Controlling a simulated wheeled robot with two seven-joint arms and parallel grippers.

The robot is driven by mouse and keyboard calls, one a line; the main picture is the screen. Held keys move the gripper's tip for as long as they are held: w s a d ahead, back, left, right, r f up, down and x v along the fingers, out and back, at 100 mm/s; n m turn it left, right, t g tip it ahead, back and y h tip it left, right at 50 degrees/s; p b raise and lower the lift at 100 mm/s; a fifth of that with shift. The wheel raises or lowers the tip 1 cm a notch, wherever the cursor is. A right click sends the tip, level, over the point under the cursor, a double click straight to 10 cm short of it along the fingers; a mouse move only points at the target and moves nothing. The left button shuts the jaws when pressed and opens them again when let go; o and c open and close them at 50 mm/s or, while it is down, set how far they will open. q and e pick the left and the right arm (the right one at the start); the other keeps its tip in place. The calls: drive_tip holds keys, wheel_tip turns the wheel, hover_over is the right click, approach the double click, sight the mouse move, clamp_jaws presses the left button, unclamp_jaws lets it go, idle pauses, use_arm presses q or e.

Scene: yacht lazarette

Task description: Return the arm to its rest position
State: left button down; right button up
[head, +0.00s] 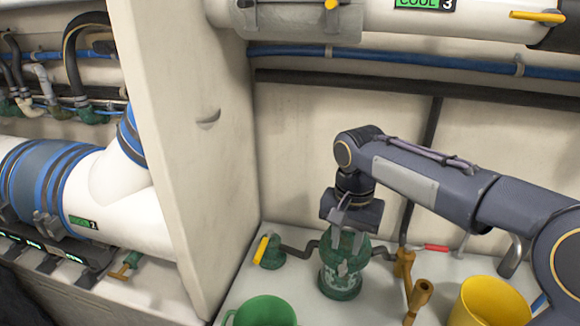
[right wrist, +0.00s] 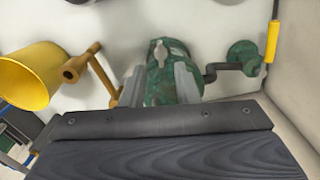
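My right arm (head: 425,185) reaches in from the right in the head view, bent, with its wrist hanging down over the white ledge. My right gripper (head: 347,243) points down above a mottled green fitting (head: 341,280). Its two pale fingers stand apart with a gap between them. In the right wrist view the same gripper (right wrist: 160,72) shows its fingers at either side of the green fitting (right wrist: 172,88), which has a pale wing-shaped top. I cannot tell whether the fingers touch it. My left gripper is not in view.
A yellow bucket (head: 490,303) and a brass-coloured pipe fitting (head: 418,298) stand to the right. A green container (head: 265,312) is at the front. A yellow-handled valve (head: 267,250) sits left. A tall pale partition (head: 185,130) bounds the left side.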

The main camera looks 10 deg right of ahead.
drive_tip(key=s+r+n+t+y+p, duration=0.2)
drive_tip(key=s+n+t+p, duration=0.3)
drive_tip(key=s, duration=1.4)
drive_tip(key=y+p, duration=0.1)
drive_tip(key=p, duration=0.1)
drive_tip(key=shift+s+a+n+t+y+p, duration=0.25)
drive_tip(key=shift+s+n+t+y+p, duration=0.05)
drive_tip(key=shift+s+y+p, duration=0.1)
